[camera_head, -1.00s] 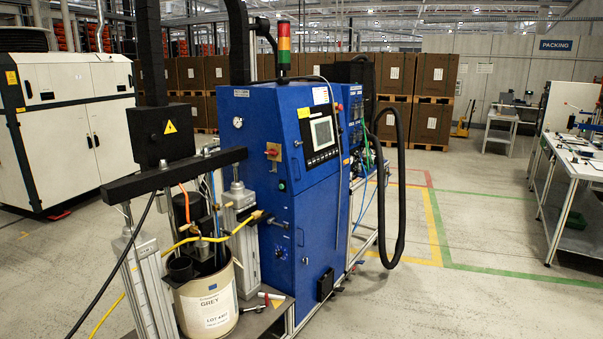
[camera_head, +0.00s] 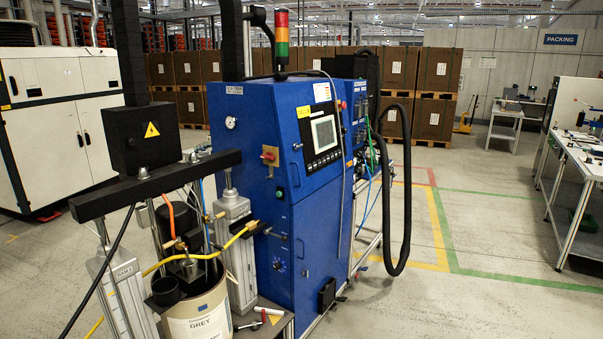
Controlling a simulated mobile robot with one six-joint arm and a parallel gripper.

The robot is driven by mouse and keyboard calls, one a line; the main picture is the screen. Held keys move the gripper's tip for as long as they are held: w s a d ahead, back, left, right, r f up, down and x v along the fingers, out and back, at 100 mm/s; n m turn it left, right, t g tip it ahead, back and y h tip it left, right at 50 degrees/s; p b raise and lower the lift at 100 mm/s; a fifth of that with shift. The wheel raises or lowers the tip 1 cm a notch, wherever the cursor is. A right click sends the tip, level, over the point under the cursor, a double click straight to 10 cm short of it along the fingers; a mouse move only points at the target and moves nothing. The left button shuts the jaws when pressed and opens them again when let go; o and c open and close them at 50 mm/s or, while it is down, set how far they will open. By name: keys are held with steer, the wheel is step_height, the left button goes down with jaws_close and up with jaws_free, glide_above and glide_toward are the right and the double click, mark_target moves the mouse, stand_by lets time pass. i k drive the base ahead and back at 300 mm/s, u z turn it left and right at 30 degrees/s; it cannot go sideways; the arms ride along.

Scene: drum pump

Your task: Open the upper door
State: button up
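The upper door (camera_head: 317,140) is on the front of the blue cabinet (camera_head: 255,160) in the middle of the view. It carries a screen and key panel (camera_head: 323,135) and looks closed. A small dark latch (camera_head: 297,147) sits at its left edge. Below it is a separate lower blue door (camera_head: 318,235), which also looks closed.
The drum pump with a grey-labelled drum (camera_head: 200,318) stands left of the cabinet. A thick black hose (camera_head: 407,200) hangs at its right. A white workbench (camera_head: 575,170) is at the far right. The floor (camera_head: 480,260) in front and to the right is clear.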

mark_target(305, 113)
steer(key=u, duration=0.4)
steer(key=i, duration=0.7)
steer(key=u, duration=0.7)
steer(key=i, duration=0.45)
steer(key=u, duration=0.15)
